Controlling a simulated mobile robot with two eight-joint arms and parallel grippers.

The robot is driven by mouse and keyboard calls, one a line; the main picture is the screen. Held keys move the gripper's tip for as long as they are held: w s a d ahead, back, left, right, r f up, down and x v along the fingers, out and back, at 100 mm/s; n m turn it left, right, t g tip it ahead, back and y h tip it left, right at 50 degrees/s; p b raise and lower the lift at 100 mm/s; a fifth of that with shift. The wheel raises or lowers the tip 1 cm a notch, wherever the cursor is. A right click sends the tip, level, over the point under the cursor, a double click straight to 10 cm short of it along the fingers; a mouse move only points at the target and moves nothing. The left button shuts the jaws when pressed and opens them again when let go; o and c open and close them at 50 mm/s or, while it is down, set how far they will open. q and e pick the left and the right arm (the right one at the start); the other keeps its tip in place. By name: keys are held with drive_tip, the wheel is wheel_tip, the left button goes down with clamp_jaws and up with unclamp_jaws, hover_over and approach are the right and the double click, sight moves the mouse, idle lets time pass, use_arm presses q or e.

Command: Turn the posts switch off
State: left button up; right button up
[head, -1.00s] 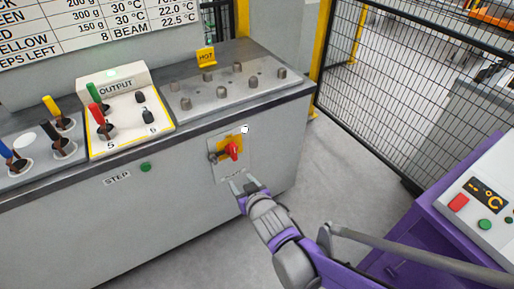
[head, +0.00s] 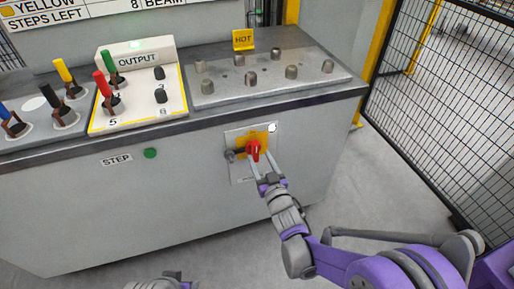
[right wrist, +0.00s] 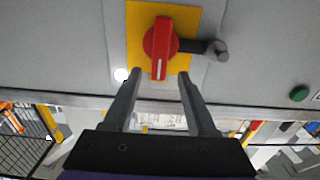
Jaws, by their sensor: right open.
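The switch is a red rotary handle (head: 254,150) on a yellow square plate (head: 268,139), set in a grey panel on the cabinet's front. In the right wrist view the red handle (right wrist: 160,48) stands nearly upright in the picture. A dark bar with a round grey knob (right wrist: 216,50) sticks out beside it. My right gripper (head: 260,160) is open at the switch. In the right wrist view its fingertips (right wrist: 159,75) lie on either side of the handle's near end; I cannot tell whether they touch.
A white round lamp (head: 272,128) sits at the panel's upper right corner. A green STEP button (head: 150,153) is on the cabinet front. Levers and an OUTPUT box (head: 137,60) stand on top. A mesh fence (head: 440,110) is at the right.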

sight(256, 150)
drive_tip(key=x, duration=0.6)
drive_tip(key=shift+d+b, duration=0.1)
drive_tip(key=shift+b, duration=0.2)
drive_tip(key=shift+s, duration=0.1)
clamp_jaws()
idle(0.9)
